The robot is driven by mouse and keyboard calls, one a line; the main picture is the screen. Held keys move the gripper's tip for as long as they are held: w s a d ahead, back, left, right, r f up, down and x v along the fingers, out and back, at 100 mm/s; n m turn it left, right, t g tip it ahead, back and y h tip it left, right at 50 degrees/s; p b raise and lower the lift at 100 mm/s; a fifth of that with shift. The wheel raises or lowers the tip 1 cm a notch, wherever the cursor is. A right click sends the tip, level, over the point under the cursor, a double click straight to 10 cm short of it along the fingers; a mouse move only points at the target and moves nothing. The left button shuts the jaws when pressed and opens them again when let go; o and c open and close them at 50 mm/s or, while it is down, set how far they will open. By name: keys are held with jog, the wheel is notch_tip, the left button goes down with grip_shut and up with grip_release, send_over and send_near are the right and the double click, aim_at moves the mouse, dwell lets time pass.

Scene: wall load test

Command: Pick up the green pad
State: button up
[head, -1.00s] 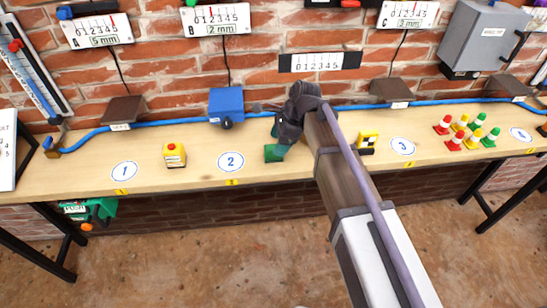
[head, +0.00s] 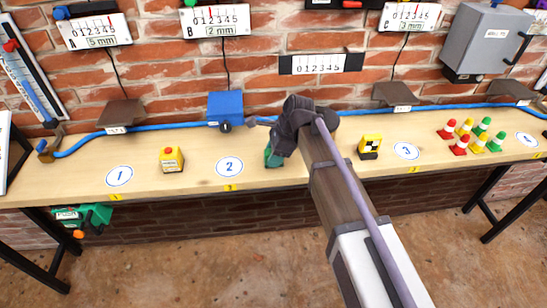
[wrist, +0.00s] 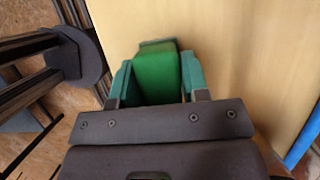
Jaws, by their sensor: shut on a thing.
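The green pad (wrist: 157,76) sits between the two teal fingers of my gripper (wrist: 157,84) in the wrist view, and the fingers are shut on it. In the head view a small green part of the pad (head: 273,158) shows below my dark wrist, right of the circle marked 2. My wrist and arm hide most of it there. I cannot tell whether it touches the bench or is just above it.
The wooden bench (head: 317,173) runs along a brick wall. A yellow block with a red top (head: 171,159) stands left, a yellow-black marker block (head: 370,146) right of my arm. Several small cones (head: 470,136) stand farther right. A blue box (head: 226,109) and blue cable lie behind.

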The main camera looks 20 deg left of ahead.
notch_tip(320, 180, up, 10)
jog(key=p, duration=1)
jog(key=shift+r, duration=0.2)
jog(key=shift+f, duration=0.2)
dwell(0.5)
